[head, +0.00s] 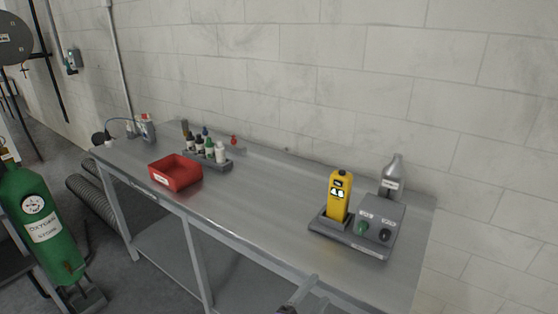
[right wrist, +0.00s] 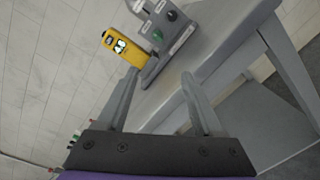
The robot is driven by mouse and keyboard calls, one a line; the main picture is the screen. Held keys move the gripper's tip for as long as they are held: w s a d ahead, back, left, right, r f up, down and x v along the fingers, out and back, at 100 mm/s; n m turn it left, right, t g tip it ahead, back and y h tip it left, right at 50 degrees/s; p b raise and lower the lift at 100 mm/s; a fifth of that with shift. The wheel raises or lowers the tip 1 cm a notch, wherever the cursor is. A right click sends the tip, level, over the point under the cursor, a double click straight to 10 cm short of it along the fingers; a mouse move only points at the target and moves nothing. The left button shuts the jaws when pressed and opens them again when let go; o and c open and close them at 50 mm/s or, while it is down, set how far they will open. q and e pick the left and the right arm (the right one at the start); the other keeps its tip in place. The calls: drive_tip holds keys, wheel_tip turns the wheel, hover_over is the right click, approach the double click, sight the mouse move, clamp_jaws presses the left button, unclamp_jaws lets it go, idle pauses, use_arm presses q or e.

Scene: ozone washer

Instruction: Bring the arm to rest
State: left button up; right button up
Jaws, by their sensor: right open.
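My right gripper (head: 314,291) shows at the bottom edge of the head view, in front of the grey metal bench (head: 262,212). In the right wrist view its two fingers (right wrist: 158,75) are spread apart with nothing between them. The bench front edge and legs lie beyond the fingers there. My left gripper is not in view.
A yellow handheld meter (head: 339,196) stands in a grey dock beside a control box (head: 378,228) with green and black knobs. A red bin (head: 175,172) and a tray of small bottles (head: 213,160) stand left. A green oxygen cylinder (head: 40,225) is on the floor.

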drive_tip(key=s+d+f+m+g+y+p, duration=0.1)
drive_tip(key=s+d+f+m+g+y, duration=0.1)
drive_tip(key=s+d+m+g, duration=0.3)
drive_tip(key=s+d+f+m+g+y+p, duration=0.1)
drive_tip(key=s+d+f+m+g+y, duration=0.15)
drive_tip(key=d, duration=0.45)
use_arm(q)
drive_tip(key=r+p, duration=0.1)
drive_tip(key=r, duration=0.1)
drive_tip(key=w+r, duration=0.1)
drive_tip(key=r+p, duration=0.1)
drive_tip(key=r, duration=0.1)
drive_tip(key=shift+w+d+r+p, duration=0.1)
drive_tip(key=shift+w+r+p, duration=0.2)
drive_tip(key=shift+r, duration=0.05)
use_arm(e)
drive_tip(key=s+a+m+g+y, duration=0.1)
drive_tip(key=s+a+m+y, duration=0.1)
drive_tip(key=s+m+y, duration=0.4)
drive_tip(key=s+m, duration=0.3)
drive_tip(key=s, duration=0.1)
drive_tip(key=shift+s+a, duration=0.2)
